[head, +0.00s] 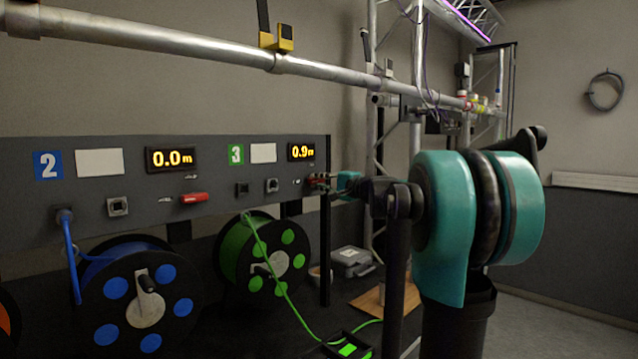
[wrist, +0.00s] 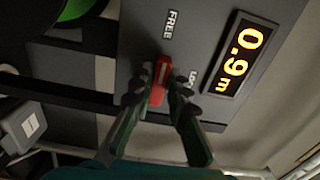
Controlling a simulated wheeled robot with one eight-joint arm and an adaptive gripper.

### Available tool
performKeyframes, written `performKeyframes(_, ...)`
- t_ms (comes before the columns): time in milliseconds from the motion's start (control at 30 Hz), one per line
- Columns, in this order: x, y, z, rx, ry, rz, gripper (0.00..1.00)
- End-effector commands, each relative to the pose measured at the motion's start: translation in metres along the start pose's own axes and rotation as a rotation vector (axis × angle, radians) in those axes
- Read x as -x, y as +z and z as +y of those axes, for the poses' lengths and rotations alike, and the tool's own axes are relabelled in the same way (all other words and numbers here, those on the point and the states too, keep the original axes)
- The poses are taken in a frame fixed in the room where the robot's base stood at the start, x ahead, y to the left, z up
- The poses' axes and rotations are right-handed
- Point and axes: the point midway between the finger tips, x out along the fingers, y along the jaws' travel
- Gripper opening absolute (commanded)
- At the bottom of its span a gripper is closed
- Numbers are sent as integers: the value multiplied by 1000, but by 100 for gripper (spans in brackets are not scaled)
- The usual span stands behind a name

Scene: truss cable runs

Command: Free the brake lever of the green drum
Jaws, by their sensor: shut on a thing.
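The green drum (head: 232,262) hangs below the panel in the head view, with green cable running off it. Its brake lever is a short red handle (wrist: 162,72) on the grey panel in the wrist view, beside the printed words FREE (wrist: 172,24) and LOCK (wrist: 193,80). My gripper (wrist: 157,97) is shut on the red lever, one finger on each side. In the head view my gripper (head: 332,182) reaches the panel's right end, and the lever is mostly hidden there. I cannot tell which setting the lever stands at.
Drum 3's display (head: 301,152) reads 0.9 m. The blue drum (head: 140,300) and its red lever (head: 194,198) are to the left, under a 0.0 m display (head: 172,159). A metal truss pipe (head: 160,42) runs above the panel. A grey case (head: 352,260) sits behind my arm.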

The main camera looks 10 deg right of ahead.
Motion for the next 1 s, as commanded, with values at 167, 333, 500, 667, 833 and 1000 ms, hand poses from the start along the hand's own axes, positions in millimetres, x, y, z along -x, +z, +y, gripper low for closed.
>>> performKeyframes(167,0,1,1,2,2,-1,26)
performKeyframes(333,0,0,0,1,1,-1,36)
performKeyframes(500,0,0,0,0,1,0,36)
performKeyframes(667,10,-1,0,0,1,2,36)
performKeyframes(833,39,-1,0,0,1,3,36)
performKeyframes(1000,74,-1,1,0,1,4,36)
